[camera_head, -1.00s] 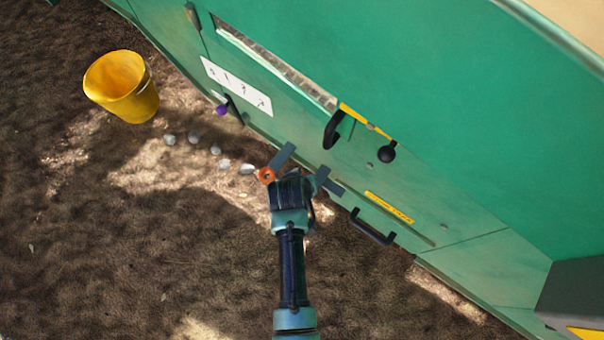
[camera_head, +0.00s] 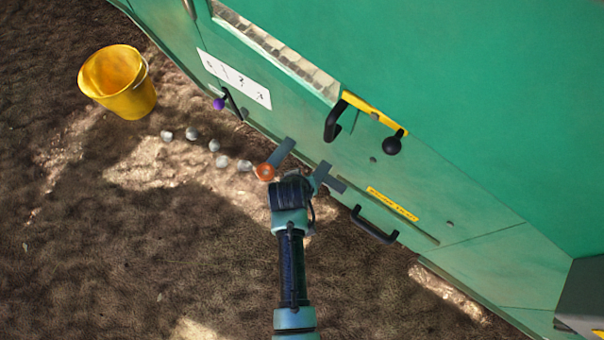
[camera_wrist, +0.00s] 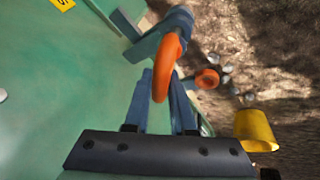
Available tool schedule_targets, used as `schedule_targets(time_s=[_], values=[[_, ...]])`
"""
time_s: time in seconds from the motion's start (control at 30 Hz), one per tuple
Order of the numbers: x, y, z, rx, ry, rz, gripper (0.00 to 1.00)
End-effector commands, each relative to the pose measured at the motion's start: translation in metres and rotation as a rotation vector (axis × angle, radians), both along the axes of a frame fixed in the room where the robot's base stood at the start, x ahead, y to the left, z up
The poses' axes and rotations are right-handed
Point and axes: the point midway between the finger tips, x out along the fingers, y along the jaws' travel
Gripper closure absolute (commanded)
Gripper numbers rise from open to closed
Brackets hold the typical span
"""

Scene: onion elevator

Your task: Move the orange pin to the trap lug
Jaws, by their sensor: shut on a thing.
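In the wrist view my gripper (camera_wrist: 162,88) is shut on an orange ring (camera_wrist: 168,62), which I take to be the orange pin's pull ring. The ring stands up between and beyond the blue-grey fingers. The pin's shaft is hidden. A blue-grey bracket (camera_wrist: 146,44) lies just behind the ring; I cannot tell whether they touch. In the head view my gripper (camera_head: 293,178) is at the green machine's lower edge, between two grey bars (camera_head: 282,151) (camera_head: 327,177). A round orange piece (camera_head: 265,172) shows beside it, and a smaller one with a dark centre shows in the wrist view (camera_wrist: 208,78). I cannot tell which part is the trap lug.
The green machine (camera_head: 460,110) fills the right side. It carries a black handle (camera_head: 376,226), a yellow bar (camera_head: 375,113) with a black knob and a purple knob (camera_head: 219,103). A yellow bucket (camera_head: 128,95) and several pale stones (camera_head: 214,145) are on open ground at left.

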Motion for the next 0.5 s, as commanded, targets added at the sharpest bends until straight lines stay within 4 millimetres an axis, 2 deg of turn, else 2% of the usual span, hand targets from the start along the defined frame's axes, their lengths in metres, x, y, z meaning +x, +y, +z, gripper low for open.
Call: schedule_targets(time_s=[0.5], values=[[0.001, 0.000, -0.020, -0.001, -0.002, 0.000, 1.00]])
